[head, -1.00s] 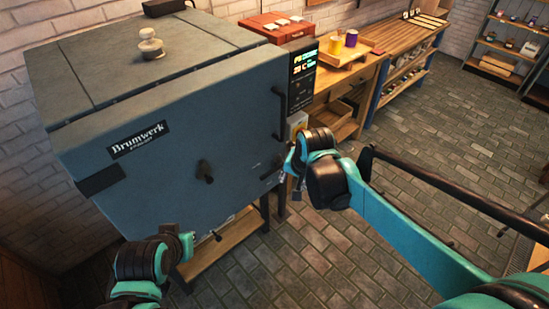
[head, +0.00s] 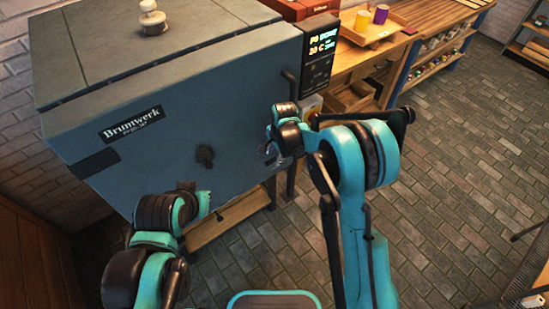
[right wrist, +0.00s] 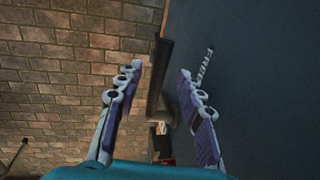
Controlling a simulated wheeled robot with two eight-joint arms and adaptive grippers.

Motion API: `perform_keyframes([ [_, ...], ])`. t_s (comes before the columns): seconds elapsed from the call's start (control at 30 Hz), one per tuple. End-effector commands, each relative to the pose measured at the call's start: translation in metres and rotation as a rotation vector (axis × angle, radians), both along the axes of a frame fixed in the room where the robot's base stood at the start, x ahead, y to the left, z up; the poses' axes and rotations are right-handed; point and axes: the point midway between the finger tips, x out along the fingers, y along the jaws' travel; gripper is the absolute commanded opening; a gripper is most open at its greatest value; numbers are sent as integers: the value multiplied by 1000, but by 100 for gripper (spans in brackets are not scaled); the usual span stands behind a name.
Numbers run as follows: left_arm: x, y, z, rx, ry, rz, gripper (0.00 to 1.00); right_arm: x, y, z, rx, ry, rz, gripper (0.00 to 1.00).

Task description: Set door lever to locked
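The blue-grey kiln door (head: 150,165) faces me. In the right wrist view, a dark bar that looks like the door lever (right wrist: 157,80) stands out from the door surface (right wrist: 265,75), between and beyond the fingers. White lettering (right wrist: 205,66) on the door beside it is too small to read surely. My right gripper (head: 271,150) is at the door's lower right edge and hides the lever in the head view. It also shows in the right wrist view (right wrist: 158,73), open, fingers apart. My left gripper (head: 212,208) is low before the door; its fingers are unclear.
A dark knob (head: 205,156) sticks out from the door's middle. A wooden workbench (head: 385,52) stands to the right. The brick floor (head: 460,150) is clear.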

Motion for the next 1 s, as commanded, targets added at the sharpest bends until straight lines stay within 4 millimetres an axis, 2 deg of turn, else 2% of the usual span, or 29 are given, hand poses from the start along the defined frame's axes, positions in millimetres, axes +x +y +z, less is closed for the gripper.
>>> perform_keyframes([
  [0.03,0,0,-3,0,0,0,0,1,1,-8,0,0,0,38],
  [0.17,0,0,-5,0,0,0,0,3,2,-19,0,0,0,38],
  [0.47,0,0,-5,0,0,0,0,4,2,-21,0,0,1,38],
  [0.5,0,0,-5,0,0,0,0,4,2,-21,0,0,1,32],
  [0.6,0,0,-5,0,0,0,0,4,2,-21,0,0,1,6],
  [0.63,0,0,-5,0,0,0,0,4,2,-21,0,-1,1,0],
  [1.0,0,0,-8,0,0,0,0,3,3,-24,-17,-14,1,0],
])
